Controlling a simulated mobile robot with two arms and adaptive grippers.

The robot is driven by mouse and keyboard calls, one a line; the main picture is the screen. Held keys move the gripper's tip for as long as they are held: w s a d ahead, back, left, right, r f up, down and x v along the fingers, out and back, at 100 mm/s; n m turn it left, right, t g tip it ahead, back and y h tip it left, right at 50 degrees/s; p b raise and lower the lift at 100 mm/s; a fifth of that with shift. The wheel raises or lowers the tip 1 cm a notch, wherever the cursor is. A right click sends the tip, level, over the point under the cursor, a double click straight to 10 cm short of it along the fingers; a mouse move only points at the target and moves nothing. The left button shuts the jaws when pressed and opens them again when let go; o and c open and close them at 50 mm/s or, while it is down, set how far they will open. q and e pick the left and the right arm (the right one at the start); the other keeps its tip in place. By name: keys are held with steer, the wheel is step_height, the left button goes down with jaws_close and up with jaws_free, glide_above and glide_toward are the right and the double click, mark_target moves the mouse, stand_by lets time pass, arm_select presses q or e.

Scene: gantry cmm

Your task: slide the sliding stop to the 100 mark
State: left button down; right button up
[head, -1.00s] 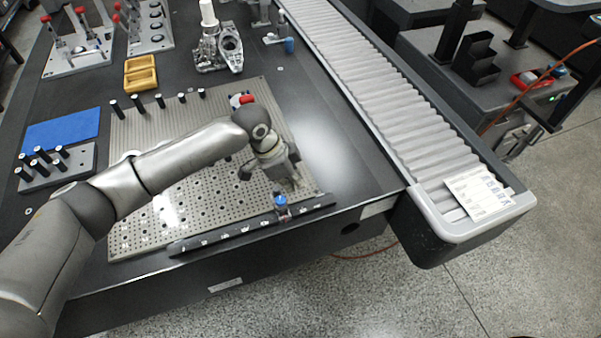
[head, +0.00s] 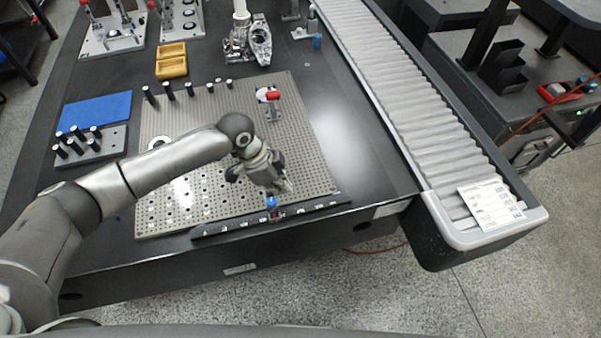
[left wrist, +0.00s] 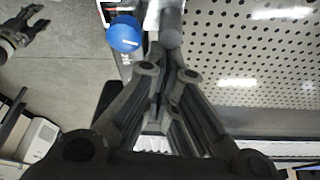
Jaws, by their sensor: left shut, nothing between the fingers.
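The sliding stop (head: 272,207) has a blue knob and sits on the black marked rail (head: 230,224) along the plate's front edge, a little right of the rail's middle. The white marks are too small to read, so I cannot tell which is 100. My left gripper (head: 286,188) is shut and empty, pointing down just right of and behind the stop. In the left wrist view the blue knob (left wrist: 124,34) is just left of the closed fingertips (left wrist: 170,38); I cannot tell whether they touch. My right gripper (left wrist: 38,20) shows there, off over the floor, fingers apart.
The perforated plate (head: 300,150) lies behind the rail. A red-topped clamp (head: 271,96), several black pins (head: 189,89) and a yellow tray (head: 171,66) are farther back. A roller conveyor (head: 400,100) runs along the right. The table is clear between plate and conveyor.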

arm_select(q)
steer(key=a, duration=0.2)
steer(key=s+a+p, duration=0.1)
steer(key=a, duration=0.2)
steer(key=s+a+p, duration=0.1)
steer(key=a, duration=0.1)
steer(key=shift+s+a, duration=0.2)
steer(key=shift+a, duration=0.1)
arm_select(e)
step_height(320, 180, up, 4)
steer(key=shift+f, duration=0.25)
arm_select(q)
steer(key=shift+d+r+p, duration=0.1)
steer(key=shift+d+p, duration=0.4)
steer(key=shift+p, duration=0.05)
steer(key=d+p, duration=0.1)
steer(key=d, duration=0.1)
steer(key=shift+w+d+r, duration=0.1)
steer(key=shift+d+r, duration=0.05)
steer(key=shift+d, duration=0.25)
steer(key=b+v, duration=0.1)
steer(key=v, duration=0.8)
steer(key=shift+r, duration=0.2)
arm_select(e)
steer(key=shift+w+d+r, duration=0.1)
steer(key=shift+w+d, duration=0.25)
steer(key=shift+d, duration=0.25)
